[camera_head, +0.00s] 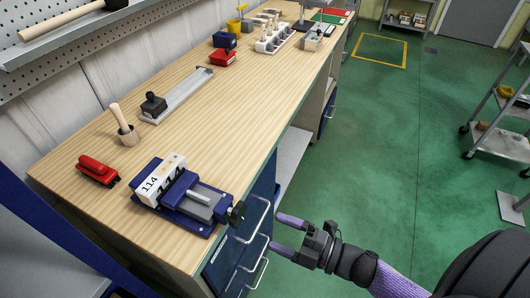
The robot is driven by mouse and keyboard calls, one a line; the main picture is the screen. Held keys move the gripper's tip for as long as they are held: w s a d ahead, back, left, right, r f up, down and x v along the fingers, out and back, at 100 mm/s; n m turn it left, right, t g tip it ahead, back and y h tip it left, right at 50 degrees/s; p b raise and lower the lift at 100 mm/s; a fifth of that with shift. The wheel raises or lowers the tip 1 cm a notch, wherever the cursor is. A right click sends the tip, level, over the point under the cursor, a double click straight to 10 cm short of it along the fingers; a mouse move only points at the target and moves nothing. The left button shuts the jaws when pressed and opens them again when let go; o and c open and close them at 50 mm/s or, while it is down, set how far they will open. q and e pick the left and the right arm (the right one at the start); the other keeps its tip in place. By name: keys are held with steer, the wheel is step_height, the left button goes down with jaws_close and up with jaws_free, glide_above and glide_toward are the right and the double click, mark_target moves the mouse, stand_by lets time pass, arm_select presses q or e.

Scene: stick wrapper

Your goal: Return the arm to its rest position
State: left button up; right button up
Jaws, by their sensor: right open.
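My right gripper (284,235) is at the lower middle of the head view, in front of the bench's drawer side and below the bench top. Its two purple fingers point left and stand apart, with nothing between them. Its arm comes in from the lower right. My left gripper is not in view. A blue vise (206,207) sits on the near end of the bench top, with a white block marked 114 (161,181) at its jaws.
The wooden bench (215,120) carries a red tool (97,169), a wooden-handled tool (123,126) and a metal rail (178,97). Drawer handles (258,220) jut out close to the right gripper. Green floor (380,150) is clear to the right; a shelf cart (500,125) stands beyond.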

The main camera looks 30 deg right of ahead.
steer(key=s+d+f+m+g+h+b, duration=0.1)
steer(key=s+d+f+m+g+h, duration=0.2)
steer(key=f, duration=0.5)
steer(key=s+f+m+g+h+b, duration=0.1)
steer(key=s+f+m+h, duration=0.25)
steer(key=f+m, duration=0.35)
steer(key=s+d+f+m+g+h+b, duration=0.1)
steer(key=s+d+f+m+g+h, duration=0.2)
steer(key=f, duration=0.7)
steer(key=s+a+f+m+g+h, duration=0.1)
steer(key=s+a+f+m+g, duration=0.1)
steer(key=s, duration=0.6)
steer(key=s+a+f+m+g+b, duration=0.1)
steer(key=s+a+f+m+g, duration=0.1)
steer(key=s, duration=0.5)
step_height(320, 180, down, 4)
steer(key=m+g, duration=0.1)
steer(key=g, duration=0.1)
steer(key=shift+s+a+g+h, duration=0.3)
steer(key=shift+s+a+h, duration=0.05)
steer(key=shift+a, duration=0.05)
steer(key=shift+r, duration=0.1)
